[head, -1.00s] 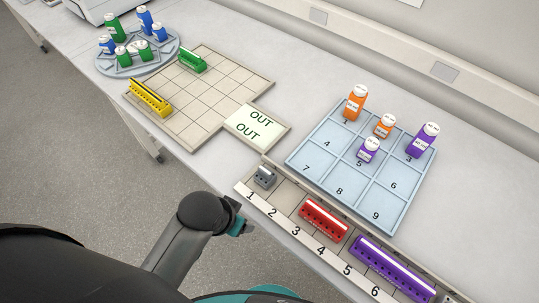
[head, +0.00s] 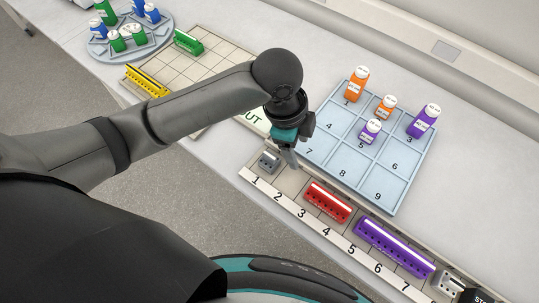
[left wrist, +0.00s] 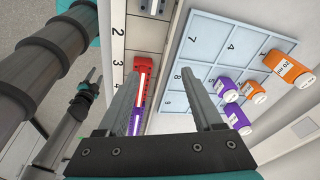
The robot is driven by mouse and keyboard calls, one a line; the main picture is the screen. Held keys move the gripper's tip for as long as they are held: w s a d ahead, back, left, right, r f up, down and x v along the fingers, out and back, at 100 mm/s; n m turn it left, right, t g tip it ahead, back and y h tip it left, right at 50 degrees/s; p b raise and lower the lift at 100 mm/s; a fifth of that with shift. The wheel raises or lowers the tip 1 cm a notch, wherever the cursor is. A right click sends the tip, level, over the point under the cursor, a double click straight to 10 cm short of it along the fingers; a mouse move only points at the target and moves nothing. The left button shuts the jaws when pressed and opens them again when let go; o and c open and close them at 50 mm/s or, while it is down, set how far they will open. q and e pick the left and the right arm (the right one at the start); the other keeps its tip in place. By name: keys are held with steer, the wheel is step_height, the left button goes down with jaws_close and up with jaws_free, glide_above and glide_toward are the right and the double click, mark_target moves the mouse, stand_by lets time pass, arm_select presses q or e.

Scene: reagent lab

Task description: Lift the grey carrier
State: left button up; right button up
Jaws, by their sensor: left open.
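The grey carrier (head: 269,161) is a small, short grey block with holes in its top. It sits upright at slot 1 of the numbered rack (head: 312,222) in the head view. My left gripper (head: 291,157) points down just to the right of the carrier, its fingers apart from it as far as I can tell. In the left wrist view the fingers (left wrist: 159,76) are spread wide with nothing between them.
A red carrier (head: 328,202) and a long purple carrier (head: 394,247) stand in the same rack. A blue numbered tray (head: 343,173) with orange and purple bottles lies behind it. A tiled board (head: 202,65) with yellow and green carriers is partly hidden by my left arm.

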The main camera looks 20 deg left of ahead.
mark_target(269, 155)
arm_select(q)
steer(key=w+a+r+m+g+y, duration=0.1)
steer(key=w+a+r+m+y, duration=0.15)
steer(key=a, duration=0.25)
steer(key=shift+m, duration=0.45)
steer(key=f, duration=0.6)
steer(key=s+f, duration=0.1)
steer(key=f, duration=0.2)
steer(key=shift+a+f, duration=0.25)
steer(key=f, duration=0.2)
steer(key=a+f, duration=0.1)
steer(key=f, duration=0.1)
steer(key=shift+b, duration=0.3)
steer(key=shift+d+f, duration=0.1)
steer(key=shift+f, duration=0.5)
jaws_close()
